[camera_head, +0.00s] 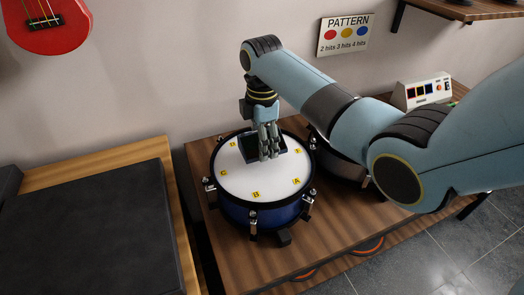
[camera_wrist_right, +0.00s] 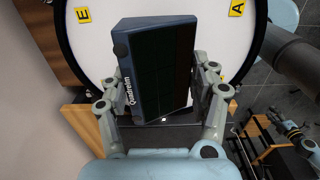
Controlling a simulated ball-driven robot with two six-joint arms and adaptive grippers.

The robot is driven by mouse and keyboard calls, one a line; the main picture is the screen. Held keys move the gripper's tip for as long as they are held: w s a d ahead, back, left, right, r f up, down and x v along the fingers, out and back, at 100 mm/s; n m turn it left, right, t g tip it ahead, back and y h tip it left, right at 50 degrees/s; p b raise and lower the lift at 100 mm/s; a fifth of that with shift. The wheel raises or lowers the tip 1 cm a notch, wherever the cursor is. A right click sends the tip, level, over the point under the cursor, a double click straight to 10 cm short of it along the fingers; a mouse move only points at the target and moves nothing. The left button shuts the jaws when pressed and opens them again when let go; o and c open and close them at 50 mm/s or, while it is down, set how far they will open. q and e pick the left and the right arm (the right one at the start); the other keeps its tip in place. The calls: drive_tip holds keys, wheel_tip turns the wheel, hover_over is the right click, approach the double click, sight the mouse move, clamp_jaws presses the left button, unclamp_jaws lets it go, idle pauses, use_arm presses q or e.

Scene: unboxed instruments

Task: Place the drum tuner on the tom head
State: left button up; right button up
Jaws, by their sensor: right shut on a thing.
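The tom is a blue drum with a white head (camera_head: 240,180) and a dark rim with lugs; yellow letter tags sit around the head's edge. The drum tuner is a dark box with a screen (camera_wrist_right: 160,70), marked "Quadrelm", and it shows partly behind the fingers in the head view (camera_head: 248,149). My right gripper (camera_head: 268,155) is shut on the tuner, with fingers on both of its sides (camera_wrist_right: 168,92). The tuner is over the far part of the head; whether it touches the head I cannot tell.
The drum stands on a wooden table (camera_head: 285,262). Another drum (camera_head: 340,160) is partly hidden behind my right arm. A white device with buttons (camera_head: 428,92) stands at the back right. A dark-topped surface (camera_head: 90,230) is at left. A pattern sign (camera_head: 344,34) hangs on the wall.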

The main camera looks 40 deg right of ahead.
wheel_tip(320, 180, down, 4)
drive_tip(key=shift+r, duration=0.25)
drive_tip(key=shift+f, duration=0.25)
drive_tip(key=shift+s+f, duration=0.1)
drive_tip(key=shift+f, duration=0.05)
drive_tip(key=o, duration=1.2)
use_arm(q)
drive_tip(key=shift+w, duration=0.15)
use_arm(e)
drive_tip(key=shift+o, duration=0.2)
drive_tip(key=shift+r, duration=0.45)
use_arm(q)
drive_tip(key=shift+w+r, duration=0.15)
drive_tip(key=shift+r, duration=0.15)
use_arm(e)
wheel_tip(320, 180, up, 12)
drive_tip(key=shift+f, duration=0.25)
